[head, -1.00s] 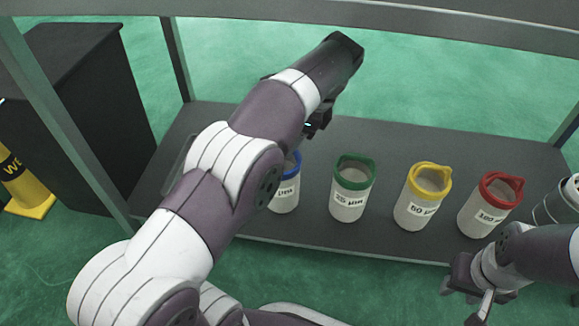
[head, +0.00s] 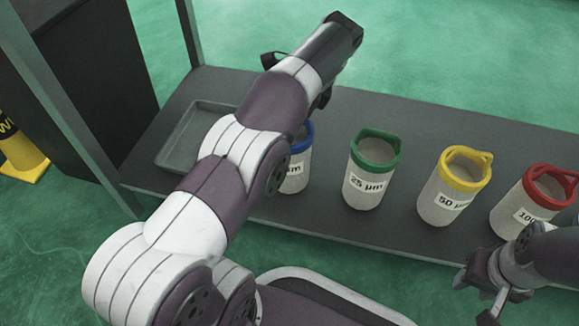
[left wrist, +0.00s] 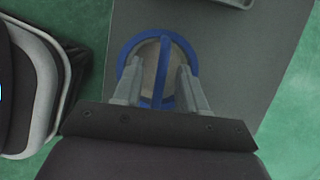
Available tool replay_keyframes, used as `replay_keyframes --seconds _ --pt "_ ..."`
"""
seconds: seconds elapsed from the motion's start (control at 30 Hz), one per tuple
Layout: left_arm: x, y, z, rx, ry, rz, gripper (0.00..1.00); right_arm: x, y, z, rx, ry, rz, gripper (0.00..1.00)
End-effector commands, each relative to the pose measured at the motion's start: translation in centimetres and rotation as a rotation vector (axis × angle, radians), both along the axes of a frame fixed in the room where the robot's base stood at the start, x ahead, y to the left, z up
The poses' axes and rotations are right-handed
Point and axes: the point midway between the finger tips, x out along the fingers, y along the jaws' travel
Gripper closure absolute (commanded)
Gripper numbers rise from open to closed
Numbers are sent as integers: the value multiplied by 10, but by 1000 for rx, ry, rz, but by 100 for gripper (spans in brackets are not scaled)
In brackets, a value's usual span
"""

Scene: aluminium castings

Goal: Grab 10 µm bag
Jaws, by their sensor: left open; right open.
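The blue-rimmed bag (head: 296,172) stands on the dark shelf, partly hidden behind my left arm in the head view. Only "µm" can be read on its label, so its number is hidden. In the left wrist view its blue ring and handle bar (left wrist: 160,72) lie between the fingers. My left gripper (left wrist: 158,66) is open above the ring, one finger on each side of the bar; contact cannot be told. My right gripper (head: 478,294) is open and empty at the lower right, in front of the shelf.
A green-rimmed 25 µm bag (head: 371,172), a yellow-rimmed 50 µm bag (head: 452,187) and a red-rimmed bag (head: 533,203) stand to the right. A grey tray (head: 174,150) lies on the shelf (head: 440,130) at left. A frame post (head: 75,120) stands at left.

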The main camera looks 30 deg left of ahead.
Motion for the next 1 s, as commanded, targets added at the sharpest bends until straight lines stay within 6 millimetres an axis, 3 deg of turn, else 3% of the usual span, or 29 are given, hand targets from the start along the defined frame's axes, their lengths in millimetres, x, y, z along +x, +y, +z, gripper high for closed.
replay_keyframes --seconds 0.03,0.27,0.4,0.77,1.0 --pt "0 2 -7 0 -3 1 59 0 0 -7 0 -1 0 57" --pt "-1 3 -4 1 -2 -1 59 0 0 -4 0 -1 0 57" --pt "-1 3 -4 1 -2 -1 100 0 0 -4 0 -1 0 57" --pt "-1 2 -2 0 -2 -1 100 0 0 -3 0 -1 0 57" --pt "-1 2 28 0 -2 0 100 0 0 27 0 -1 0 57"
